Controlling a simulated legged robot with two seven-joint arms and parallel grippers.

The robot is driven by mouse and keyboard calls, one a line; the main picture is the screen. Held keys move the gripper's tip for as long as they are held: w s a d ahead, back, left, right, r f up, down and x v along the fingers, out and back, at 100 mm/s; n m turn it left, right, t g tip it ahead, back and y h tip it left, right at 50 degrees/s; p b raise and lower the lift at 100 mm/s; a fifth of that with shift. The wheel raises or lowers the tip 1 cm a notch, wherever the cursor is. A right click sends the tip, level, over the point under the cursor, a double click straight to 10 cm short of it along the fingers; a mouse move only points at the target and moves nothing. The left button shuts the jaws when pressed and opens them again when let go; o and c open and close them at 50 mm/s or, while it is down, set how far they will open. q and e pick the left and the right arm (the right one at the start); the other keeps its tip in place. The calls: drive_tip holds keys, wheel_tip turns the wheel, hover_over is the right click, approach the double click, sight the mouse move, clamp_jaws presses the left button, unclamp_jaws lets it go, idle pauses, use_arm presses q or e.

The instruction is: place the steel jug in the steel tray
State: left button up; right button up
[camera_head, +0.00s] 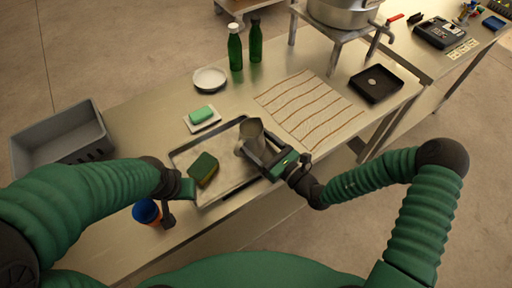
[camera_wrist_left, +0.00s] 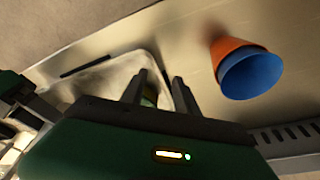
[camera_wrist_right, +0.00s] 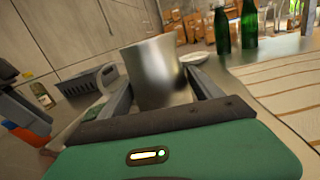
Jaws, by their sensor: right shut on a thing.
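The steel jug (camera_head: 250,131) is upright or nearly so over the right end of the steel tray (camera_head: 185,153). I cannot tell whether its base touches the tray. My right gripper (camera_head: 262,150) is shut on the jug from the near right side. In the right wrist view the jug (camera_wrist_right: 157,75) stands between the two fingers. A green and yellow sponge (camera_head: 203,168) lies in the tray, left of the jug. My left gripper (camera_wrist_left: 158,88) is open and empty near the tray's left end, and its fingers point toward the tray.
Orange and blue cups (camera_wrist_left: 248,72) stand nested near the left gripper. A soap dish (camera_head: 203,123), white bowl (camera_head: 209,79) and two green bottles (camera_head: 235,50) stand behind the tray. A striped cloth (camera_head: 308,108) lies right. A grey crate (camera_head: 60,145) is far left.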

sight(261, 153)
use_arm(q)
drive_tip(key=shift+f, duration=0.2)
use_arm(e)
wheel_tip(261, 153, down, 3)
drive_tip(key=shift+f, duration=0.2)
drive_tip(key=o, duration=1.6)
